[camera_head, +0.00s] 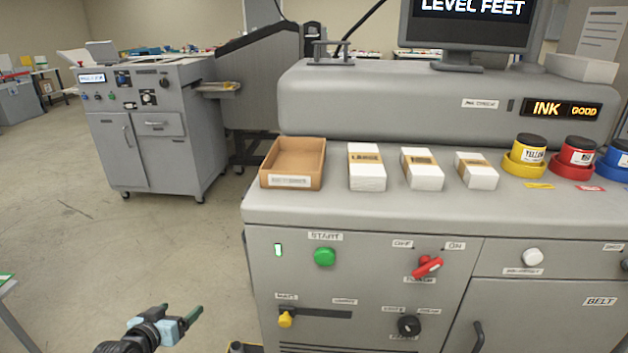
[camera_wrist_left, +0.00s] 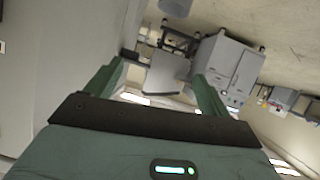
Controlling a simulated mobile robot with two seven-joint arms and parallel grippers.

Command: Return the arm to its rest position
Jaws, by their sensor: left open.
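My left gripper (camera_head: 180,318) is low in the head view, left of the grey machine's front panel and apart from it. Its green fingers are spread with nothing between them. In the left wrist view the same gripper (camera_wrist_left: 155,88) shows two separated fingers, with the floor and distant machines beyond them. My right gripper is not in either view.
The grey machine (camera_head: 345,215) fills the right, with a green start button (camera_head: 325,257), a red power switch (camera_head: 427,266) and a yellow slider knob (camera_head: 286,319). A cardboard tray (camera_head: 291,182) and ink jars stand on top. Another machine (camera_head: 150,150) stands back left; floor between is clear.

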